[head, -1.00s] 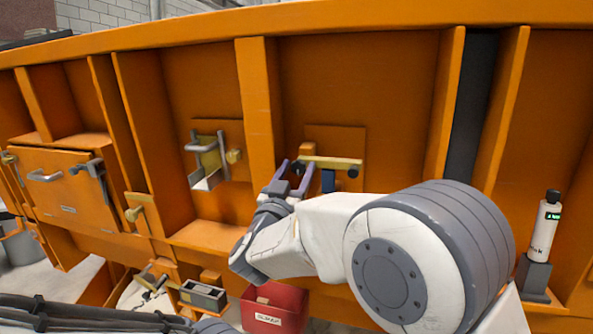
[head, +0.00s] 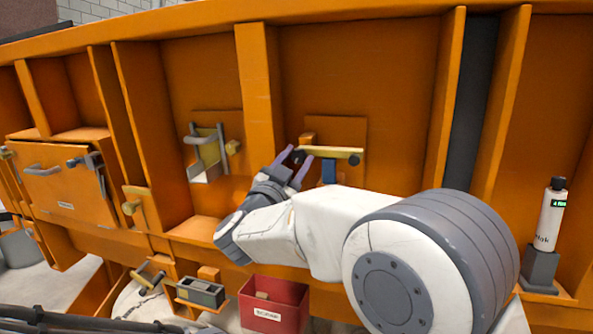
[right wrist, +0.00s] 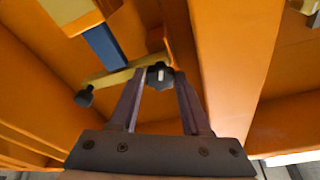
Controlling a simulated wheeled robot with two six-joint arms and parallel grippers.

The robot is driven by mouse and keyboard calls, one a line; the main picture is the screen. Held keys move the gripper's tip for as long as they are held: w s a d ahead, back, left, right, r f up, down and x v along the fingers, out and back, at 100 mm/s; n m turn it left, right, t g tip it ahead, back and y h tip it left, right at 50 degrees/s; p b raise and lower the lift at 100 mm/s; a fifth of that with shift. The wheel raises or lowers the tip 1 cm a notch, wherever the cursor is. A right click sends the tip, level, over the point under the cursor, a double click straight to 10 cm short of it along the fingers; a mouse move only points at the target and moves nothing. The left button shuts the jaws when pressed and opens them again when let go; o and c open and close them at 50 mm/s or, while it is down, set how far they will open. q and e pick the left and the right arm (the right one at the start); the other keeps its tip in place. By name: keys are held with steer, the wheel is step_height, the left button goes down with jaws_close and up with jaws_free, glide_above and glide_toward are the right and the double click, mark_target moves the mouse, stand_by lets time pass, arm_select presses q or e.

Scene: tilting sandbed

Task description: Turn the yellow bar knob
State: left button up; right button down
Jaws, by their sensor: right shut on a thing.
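A yellow bar (head: 333,150) with a dark knob at each end sits on an orange plate in the middle of the head view. It also crosses the right wrist view (right wrist: 112,79). My right gripper (head: 301,155) is at the bar's left end in the head view. Its two fingers are shut on the black lobed knob (right wrist: 158,75) there. The other dark knob (right wrist: 84,97) is free; it also shows at the bar's right end in the head view (head: 354,159). My left gripper is not in view.
A blue part (right wrist: 105,46) stands by the bar. An upright orange rib (head: 260,110) rises left of the plate. A grey-handled latch (head: 208,153) lies farther left. A red bin (head: 272,305) is below, and a white bottle (head: 550,218) stands at right.

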steer(key=m+b, duration=0.1)
steer(key=m, duration=0.2)
steer(key=shift+f+m+h+b, duration=0.15)
steer(key=shift+m+h+b, duration=0.15)
steer(key=shift+b, duration=0.05)
steer(key=m+g+b, duration=0.1)
steer(key=m, duration=0.3)
steer(key=shift+h+b, duration=0.35)
steer(key=shift+h, duration=0.05)
steer(key=m+g+b, duration=0.1)
steer(key=m, duration=0.3)
steer(key=m+g+b, duration=0.1)
steer(key=m, duration=0.2)
steer(key=shift+m+b, duration=0.3)
steer(key=shift+m, duration=0.1)
steer(key=m+y+b, duration=0.1)
steer(key=m, duration=0.2)
steer(key=shift+g, duration=0.4)
steer(key=m+b, duration=0.1)
steer(key=m, duration=0.2)
steer(key=shift+y, duration=0.4)
steer(key=m+y+b, duration=0.1)
steer(key=m+b, duration=0.1)
steer(key=m, duration=0.1)
steer(key=shift+m, duration=0.4)
steer(key=shift+m+y+b, duration=0.6)
steer(key=shift+m, duration=0.4)
